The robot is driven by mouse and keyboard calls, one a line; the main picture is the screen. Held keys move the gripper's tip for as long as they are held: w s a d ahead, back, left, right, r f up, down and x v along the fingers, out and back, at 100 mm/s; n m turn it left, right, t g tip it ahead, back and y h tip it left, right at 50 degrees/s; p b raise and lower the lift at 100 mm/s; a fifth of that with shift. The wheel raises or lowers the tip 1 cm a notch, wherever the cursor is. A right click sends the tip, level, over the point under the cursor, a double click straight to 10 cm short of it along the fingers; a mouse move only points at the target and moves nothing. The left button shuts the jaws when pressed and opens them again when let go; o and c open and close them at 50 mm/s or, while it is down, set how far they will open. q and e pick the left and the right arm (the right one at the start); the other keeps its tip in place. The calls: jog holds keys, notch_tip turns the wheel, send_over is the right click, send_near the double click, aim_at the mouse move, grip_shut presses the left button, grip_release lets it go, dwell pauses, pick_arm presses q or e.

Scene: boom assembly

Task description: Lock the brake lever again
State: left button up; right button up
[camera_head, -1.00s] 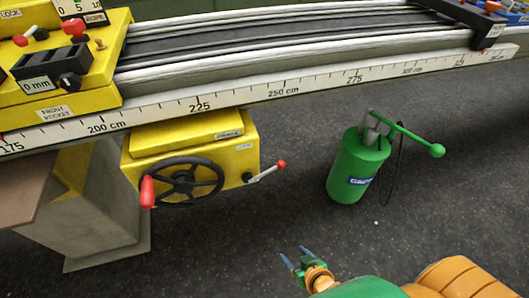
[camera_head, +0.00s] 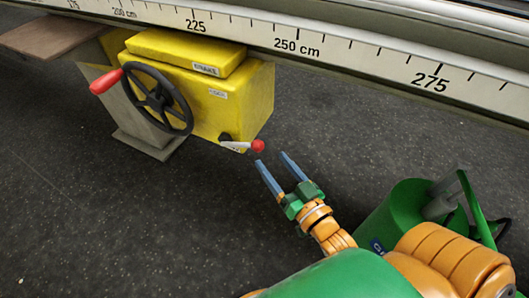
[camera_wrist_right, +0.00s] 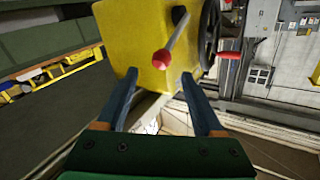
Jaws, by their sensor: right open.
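The brake lever (camera_head: 242,146) is a short pale rod with a red ball knob. It sticks out from the lower right of the yellow box (camera_head: 248,100) under the rail. My right gripper (camera_head: 274,164) is open and empty, its blue fingertips just below and right of the red knob. In the right wrist view the lever (camera_wrist_right: 178,32) shows ahead of the open fingers (camera_wrist_right: 159,88), its red knob above the space between them. I cannot see the knob touching either finger. My left gripper is in neither view.
A black handwheel (camera_head: 158,98) with a red handle (camera_head: 106,81) is on the box front, left of the lever. A green pump (camera_head: 406,212) stands at the right, partly behind my right arm. The scale rail (camera_head: 330,50) runs above. The floor (camera_head: 200,230) in front is clear.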

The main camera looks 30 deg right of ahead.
aim_at(261, 149)
jog(key=w, duration=0.4)
jog(key=w+a+b, duration=0.1)
jog(key=w, duration=0.2)
grip_shut()
dwell(1.2)
